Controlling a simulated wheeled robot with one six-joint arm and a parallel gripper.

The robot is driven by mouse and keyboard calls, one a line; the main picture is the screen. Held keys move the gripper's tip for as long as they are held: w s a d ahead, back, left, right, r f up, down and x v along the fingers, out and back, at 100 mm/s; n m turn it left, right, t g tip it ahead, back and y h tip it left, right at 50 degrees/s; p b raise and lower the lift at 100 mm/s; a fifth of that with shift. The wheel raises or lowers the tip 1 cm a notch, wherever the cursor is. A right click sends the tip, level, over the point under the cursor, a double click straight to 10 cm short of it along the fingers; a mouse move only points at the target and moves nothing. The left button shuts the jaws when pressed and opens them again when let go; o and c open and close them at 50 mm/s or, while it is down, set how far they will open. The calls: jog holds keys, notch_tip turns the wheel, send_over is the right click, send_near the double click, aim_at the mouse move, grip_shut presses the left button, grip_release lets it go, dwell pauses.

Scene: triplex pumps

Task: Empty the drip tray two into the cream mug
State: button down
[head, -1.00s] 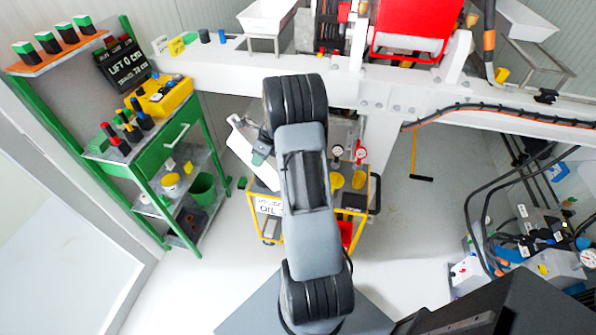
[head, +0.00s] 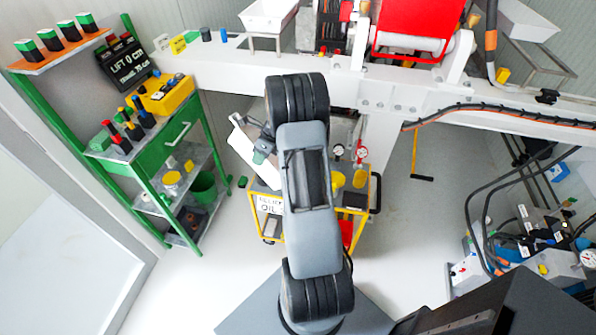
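A white tray-like object (head: 239,143), which looks like the drip tray, is tilted steeply beside my forearm in the head view. My gripper (head: 263,152) is at its right side and appears shut on it. My arm hides much of the gripper and the tray's right part, so the tray's contents cannot be seen. A small pale cup with a yellow top (head: 171,182) stands on the green rack's middle shelf. I cannot tell whether it is the cream mug, and no other mug is clearly visible.
A yellow oil cart (head: 352,222) stands below the tray and my arm. White trays (head: 268,18) (head: 527,22) rest on stands at the top. A white beam (head: 215,72) crosses behind. A green tool rack (head: 180,142) is left; hoses and a pump unit (head: 530,245) are right.

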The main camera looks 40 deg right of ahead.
jog(key=shift+s+d, duration=0.1)
jog(key=shift+d, duration=0.2)
jog(key=shift+a+f, duration=0.15)
jog(key=shift+a, duration=0.05)
jog(key=shift+w+a+g+h+p, duration=0.15)
jog(key=shift+w+a+h+p, duration=0.15)
jog(key=shift+a+p, duration=0.25)
jog(key=shift+w+a+g+h+p, duration=0.2)
jog(key=shift+a+h+p, duration=0.2)
jog(key=shift+p, duration=0.2)
jog(key=w+a+f+g+h+b, duration=0.4)
jog(key=a+f+h+b, duration=0.4)
jog(key=a+f, duration=0.2)
jog(key=shift+w+a+f+h, duration=0.3)
jog(key=shift+w+f+h, duration=0.15)
jog(key=shift+f, duration=0.3)
jog(key=shift+w, duration=0.1)
